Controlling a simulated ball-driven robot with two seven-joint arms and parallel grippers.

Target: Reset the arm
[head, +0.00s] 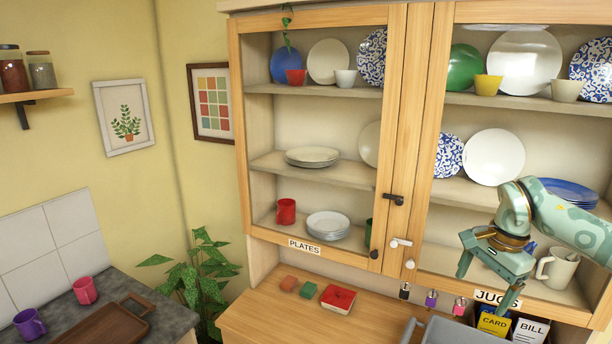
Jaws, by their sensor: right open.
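My right arm comes in from the right edge, in front of the right-hand cabinet door. Its right gripper (487,284) points down with its fingers apart, and I see nothing between them. It is in front of the lower shelf, by the JUGS label (492,296). A cream jug (558,268) stands behind and to the right of it. My left gripper is not in view.
The wooden cabinet (398,140) holds plates, cups and bowls. CARD and BILL boxes (530,330) stand below the gripper. A grey object (458,332) is at the bottom edge.

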